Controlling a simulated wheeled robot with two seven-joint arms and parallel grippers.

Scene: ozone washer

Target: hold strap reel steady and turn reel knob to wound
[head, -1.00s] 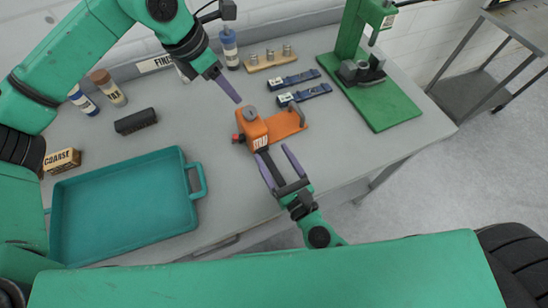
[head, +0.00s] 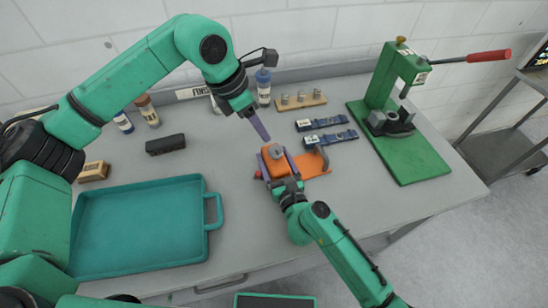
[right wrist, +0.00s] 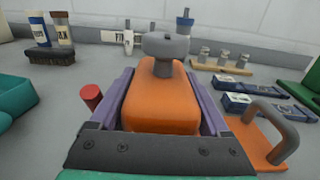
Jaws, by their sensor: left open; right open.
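The orange strap reel (head: 278,165) stands on the grey bench on its orange base. Its grey knob (right wrist: 166,46) sits on top, and a red piece (right wrist: 92,97) sticks out at its left in the right wrist view. My right gripper (head: 279,172) is around the reel body, with its purple fingers (right wrist: 116,100) on either side. Whether they touch it is unclear. My left gripper (head: 264,132) is above and just behind the reel, fingers pointing down toward the knob. It is apart from the knob.
A teal tray (head: 213,240) lies at left. Two blue straps (head: 332,137) lie behind the reel at right. A green press (head: 412,157) with a red-handled lever stands farther right. A black brush (head: 165,144), bottles and a wooden peg block (head: 300,104) stand at the back.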

